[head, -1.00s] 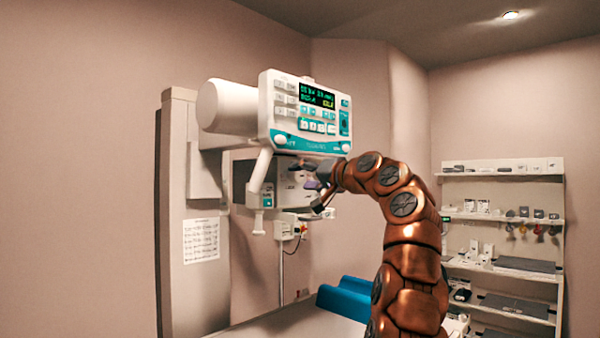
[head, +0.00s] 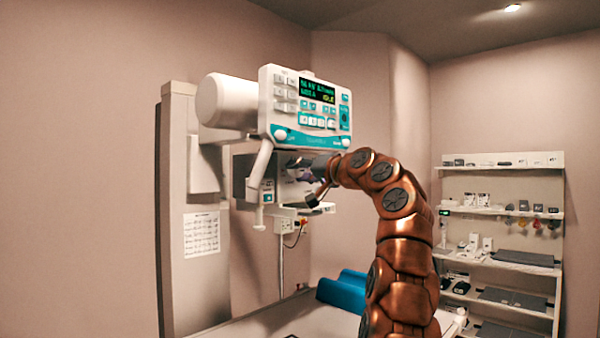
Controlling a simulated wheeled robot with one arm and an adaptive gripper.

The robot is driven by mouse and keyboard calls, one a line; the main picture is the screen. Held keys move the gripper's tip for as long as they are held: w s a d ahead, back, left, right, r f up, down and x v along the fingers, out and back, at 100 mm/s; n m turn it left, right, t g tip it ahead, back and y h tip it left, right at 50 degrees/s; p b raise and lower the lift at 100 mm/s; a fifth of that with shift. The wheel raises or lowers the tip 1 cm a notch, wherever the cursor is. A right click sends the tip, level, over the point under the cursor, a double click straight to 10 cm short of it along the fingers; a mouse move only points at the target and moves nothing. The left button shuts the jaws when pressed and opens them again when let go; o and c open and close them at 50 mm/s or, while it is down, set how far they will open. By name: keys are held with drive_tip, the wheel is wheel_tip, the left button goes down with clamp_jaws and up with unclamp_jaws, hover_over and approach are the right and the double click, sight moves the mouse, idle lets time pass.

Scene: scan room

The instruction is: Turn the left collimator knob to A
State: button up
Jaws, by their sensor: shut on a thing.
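The collimator housing (head: 284,193) is the pale box under the white X-ray head, left of my arm's end. My gripper (head: 308,180) is at its right side, with its dark fingers around a small purple-grey knob (head: 304,174). I take this for the left collimator knob, and the gripper is shut on it. The fingers and wrist partly cover the knob, and its pointer and letter marks cannot be read. A second knob cannot be made out clearly behind the gripper.
The control panel (head: 305,112) with a lit display hangs just above my gripper. A white handle (head: 262,170) hangs at its left. A blue cushion (head: 343,291) lies on the table below. Shelves (head: 500,210) stand at the right.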

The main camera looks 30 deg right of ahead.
drive_tip(key=shift+f+n, duration=0.15)
drive_tip(key=shift+n, duration=0.25)
drive_tip(key=n, duration=0.3)
drive_tip(key=shift+n+p, duration=0.3)
drive_tip(key=shift+p, duration=0.1)
drive_tip(key=n, duration=0.4)
drive_tip(key=shift+n+p, duration=0.4)
drive_tip(key=n+p, duration=0.1)
drive_tip(key=n, duration=0.4)
drive_tip(key=shift+d+y, duration=0.1)
drive_tip(key=shift+y, duration=0.2)
drive_tip(key=shift+n+p, duration=0.45)
drive_tip(key=shift+n, duration=0.65)
drive_tip(key=o, duration=1.1)
drive_tip(key=shift+o, duration=0.2)
